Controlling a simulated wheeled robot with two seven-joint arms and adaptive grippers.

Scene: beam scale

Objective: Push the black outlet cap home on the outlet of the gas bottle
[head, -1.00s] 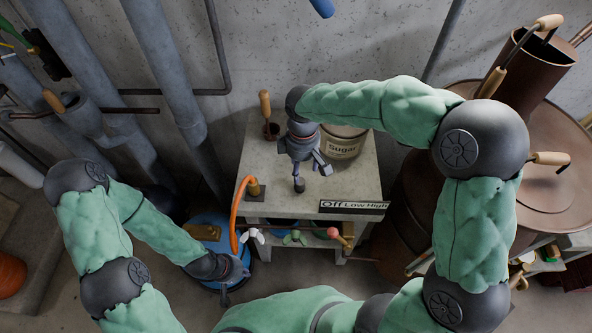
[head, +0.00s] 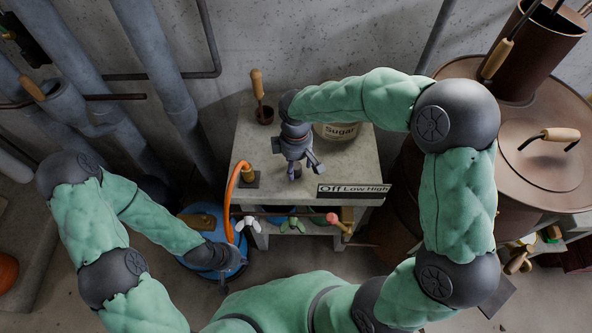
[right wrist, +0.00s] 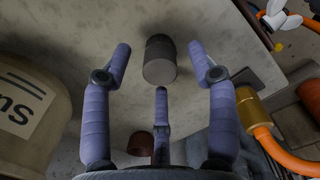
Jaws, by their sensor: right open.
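The black outlet cap (right wrist: 160,62) stands on the grey tabletop in the right wrist view, beyond and between the fingertips. In the head view it shows as a small dark shape (head: 294,173) just below my right gripper (head: 302,165). In the right wrist view, my right gripper (right wrist: 162,62) is open and empty, its fingers apart from the cap. The blue gas bottle (head: 190,209) stands on the floor left of the table. My left gripper (head: 223,282) is beside the bottle; its finger state is unclear. I cannot make out the bottle's outlet.
An orange hose (head: 230,190) runs from a brass fitting (head: 248,174) on the table down towards the bottle.

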